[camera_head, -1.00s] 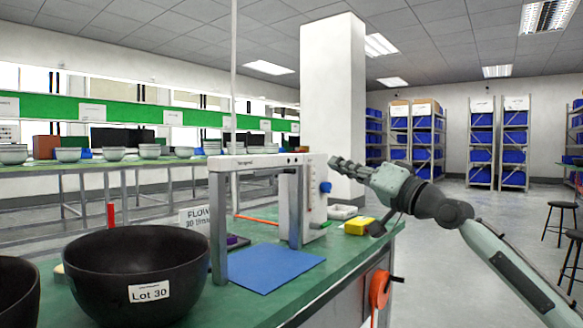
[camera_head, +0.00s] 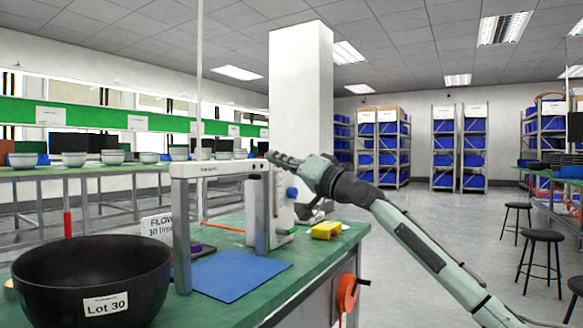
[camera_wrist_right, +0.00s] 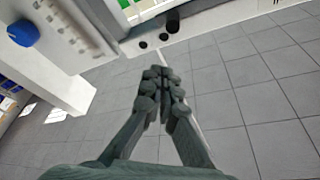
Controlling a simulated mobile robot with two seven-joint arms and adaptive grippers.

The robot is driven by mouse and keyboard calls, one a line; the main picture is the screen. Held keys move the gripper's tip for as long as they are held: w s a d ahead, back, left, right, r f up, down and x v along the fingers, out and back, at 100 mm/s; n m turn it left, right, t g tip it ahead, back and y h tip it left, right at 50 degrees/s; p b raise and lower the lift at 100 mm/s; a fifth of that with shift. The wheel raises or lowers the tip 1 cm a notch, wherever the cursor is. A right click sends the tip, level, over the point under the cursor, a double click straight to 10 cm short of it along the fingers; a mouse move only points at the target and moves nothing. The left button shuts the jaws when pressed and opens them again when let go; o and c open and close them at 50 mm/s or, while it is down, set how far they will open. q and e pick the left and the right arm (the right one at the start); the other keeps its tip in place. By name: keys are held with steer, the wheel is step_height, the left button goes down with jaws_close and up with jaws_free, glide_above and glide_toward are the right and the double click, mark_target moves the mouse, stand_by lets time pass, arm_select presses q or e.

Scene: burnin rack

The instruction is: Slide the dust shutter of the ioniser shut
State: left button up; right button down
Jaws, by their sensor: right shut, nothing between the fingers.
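The ioniser appears to be the pale bar (camera_head: 225,167) on grey posts at the bench, with a white panel and a blue knob (camera_head: 292,193) at its right end. In the right wrist view its white body, the blue knob (camera_wrist_right: 23,33), dark round holes and a short black peg (camera_wrist_right: 173,21) show at the top. I cannot tell for sure which part is the dust shutter. My right gripper (camera_head: 273,158) is shut and empty, its tips overlapping the bar's right end in the head view. In the wrist view its fingertips (camera_wrist_right: 161,76) are below the peg, apart from it in the picture. My left gripper is not in view.
A blue mat (camera_head: 232,277) lies under the bar on the green bench (camera_head: 305,265). An orange reel (camera_head: 347,293) hangs on the bench side. Floor at right is open, with stools (camera_head: 540,238).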

mark_target(243, 178)
steer(key=shift+s+a+f, duration=0.25)
steer(key=shift+a+f, duration=0.3)
steer(key=shift+f, duration=0.2)
steer(key=shift+s+a+f, duration=0.25)
steer(key=shift+a+f, duration=0.3)
steer(key=shift+f, duration=0.15)
